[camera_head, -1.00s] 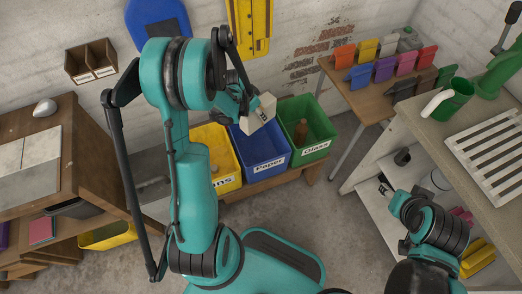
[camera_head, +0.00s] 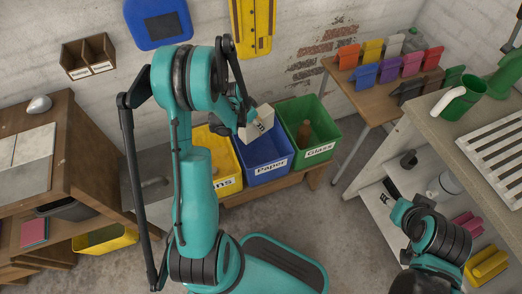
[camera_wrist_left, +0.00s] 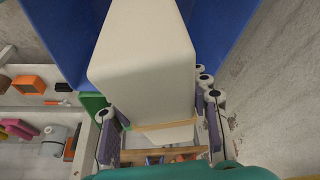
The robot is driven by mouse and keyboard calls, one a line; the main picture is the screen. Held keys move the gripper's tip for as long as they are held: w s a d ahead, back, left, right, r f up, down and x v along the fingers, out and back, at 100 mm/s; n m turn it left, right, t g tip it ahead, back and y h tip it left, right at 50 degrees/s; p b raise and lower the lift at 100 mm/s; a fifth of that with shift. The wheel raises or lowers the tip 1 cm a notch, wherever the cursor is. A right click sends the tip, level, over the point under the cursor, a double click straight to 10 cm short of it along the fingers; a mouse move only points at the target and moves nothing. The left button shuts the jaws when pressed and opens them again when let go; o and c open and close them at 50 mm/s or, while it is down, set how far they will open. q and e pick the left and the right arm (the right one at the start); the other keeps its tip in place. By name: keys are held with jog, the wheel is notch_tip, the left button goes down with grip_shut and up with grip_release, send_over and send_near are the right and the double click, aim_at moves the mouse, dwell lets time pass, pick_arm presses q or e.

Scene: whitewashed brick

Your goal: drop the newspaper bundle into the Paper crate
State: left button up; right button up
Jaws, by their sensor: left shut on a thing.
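The newspaper bundle (camera_head: 258,122) is a pale block with dark print on one face. In the left wrist view the bundle (camera_wrist_left: 145,65) fills the middle, with a tan band around it near the fingers. My left gripper (camera_head: 246,117) is shut on it, one finger on each side in the wrist view (camera_wrist_left: 160,128). The blue Paper crate (camera_head: 268,173) is below the bundle in the head view, and its blue walls (camera_wrist_left: 225,25) show behind the bundle in the wrist view. My right gripper (camera_head: 391,190) is at the lower right, away from the crates; its jaws are unclear.
The yellow crate (camera_head: 226,184) stands left of the Paper crate, and the green Glass crate (camera_head: 318,152) with a brown bottle (camera_head: 305,133) stands right. A wooden cabinet (camera_head: 50,185) is at the left. A workbench (camera_head: 450,140) with a green mug is at the right.

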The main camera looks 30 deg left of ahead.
pick_arm(q)
jog(key=o, duration=1.5)
jog(key=shift+r, duration=0.15)
jog(key=v, duration=1.1)
jog(key=shift+s+a+r, duration=0.1)
jog(key=shift+s+r, duration=0.15)
jog(key=shift+r, duration=0.1)
jog(key=s+d+r+n+t, duration=0.1)
jog(key=s+d+r+n, duration=0.1)
jog(key=s+d+r, duration=0.3)
jog(key=s+d+r+n+t+y, duration=0.1)
jog(key=s+d+r+n+t, duration=0.1)
jog(key=s+d+r, duration=0.3)
jog(key=s+d, duration=0.4)
jog(key=d, duration=0.3)
jog(key=shift+s+r+y, duration=0.3)
jog(key=shift+r, duration=0.05)
